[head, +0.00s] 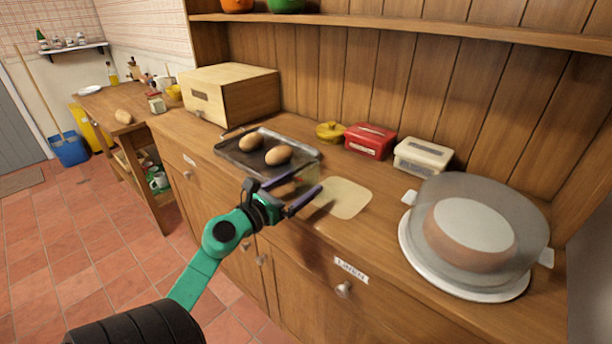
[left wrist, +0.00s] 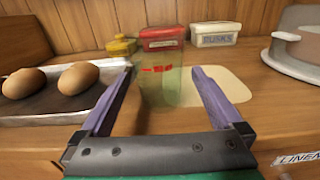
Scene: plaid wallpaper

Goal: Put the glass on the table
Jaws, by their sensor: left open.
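The glass (left wrist: 160,88) is clear with a faint green tint and stands upright on the wooden counter. In the left wrist view it shows between the two purple fingers of my left gripper (left wrist: 160,68), with space visible on both sides. In the head view the glass (head: 305,182) is faint and partly hidden by the fingers of my left gripper (head: 317,178). The gripper is open. I cannot tell whether either finger touches the glass. A wooden table (head: 92,98) stands at the far left in the head view. My right gripper is not in view.
A baking tray (head: 232,163) with two bread rolls lies left of the glass. Behind are a yellow pot (head: 329,133), red tin (head: 370,141) and white box (head: 423,155). A beige mat (head: 345,199) and a covered cake dish (head: 410,258) are right. The table holds bread and several jars.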

